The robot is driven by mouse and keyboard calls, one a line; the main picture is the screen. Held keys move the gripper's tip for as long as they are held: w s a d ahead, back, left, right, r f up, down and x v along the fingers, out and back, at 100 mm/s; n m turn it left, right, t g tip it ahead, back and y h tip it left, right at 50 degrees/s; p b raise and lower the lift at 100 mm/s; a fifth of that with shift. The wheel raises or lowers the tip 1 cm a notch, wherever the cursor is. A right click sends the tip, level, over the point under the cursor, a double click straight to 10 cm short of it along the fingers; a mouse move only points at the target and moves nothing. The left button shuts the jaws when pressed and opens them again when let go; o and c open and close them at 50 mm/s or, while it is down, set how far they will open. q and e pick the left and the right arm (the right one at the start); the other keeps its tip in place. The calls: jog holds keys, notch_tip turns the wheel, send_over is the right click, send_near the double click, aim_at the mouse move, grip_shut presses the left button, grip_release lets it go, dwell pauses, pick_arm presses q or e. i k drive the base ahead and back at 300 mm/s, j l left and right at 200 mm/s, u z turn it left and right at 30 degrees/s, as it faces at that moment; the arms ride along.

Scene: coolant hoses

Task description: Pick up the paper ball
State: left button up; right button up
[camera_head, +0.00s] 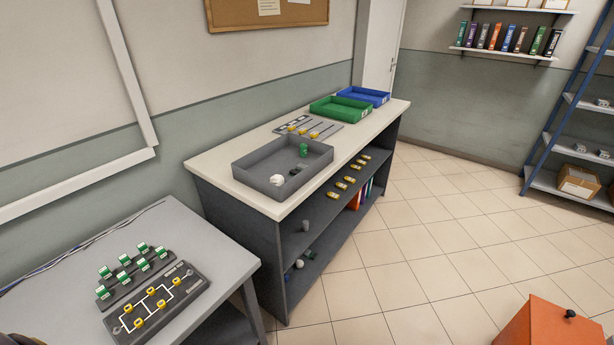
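A white, crumpled paper ball (277,180) lies in the near left part of a grey open tray (262,163) on the long counter. A dark item (295,171) and a green item (303,150) are in the same tray, to the right of the ball. Another small white round item (299,264) is on the lower shelf under the counter; I cannot tell what it is. Neither of my grippers can be made out in the head view. A dark shape is cut off at the bottom left corner.
The counter (225,160) also bears a flat panel, a green tray (341,108) and a blue tray (364,95). A grey table (205,250) with fittings stands at near left. An orange box (550,325) is at bottom right. The tiled floor between is clear.

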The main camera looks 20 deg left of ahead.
aim_at(278, 180)
jog(key=i+l+z, duration=0.25)
jog(key=i, duration=0.15)
jog(key=i+z, duration=0.2)
jog(key=i, duration=0.15)
jog(key=i+l, duration=0.15)
jog(key=i, duration=0.65)
jog(key=i+u, duration=0.35)
jog(key=i+l+u, duration=0.3)
jog(key=i+u, duration=0.2)
jog(key=u, duration=0.25)
jog(key=i+l+u, duration=0.15)
jog(key=u, duration=0.3)
jog(key=i+l+u, duration=0.2)
jog(key=u, duration=0.25)
jog(key=i+l+u, duration=0.2)
jog(key=u, duration=0.25)
jog(key=i+l+u, duration=0.2)
jog(key=l+u, duration=0.25)
jog(key=i+l+u, duration=0.1)
jog(key=l+u, duration=0.85)
jog(key=j, duration=0.15)
jog(key=u, duration=0.05)
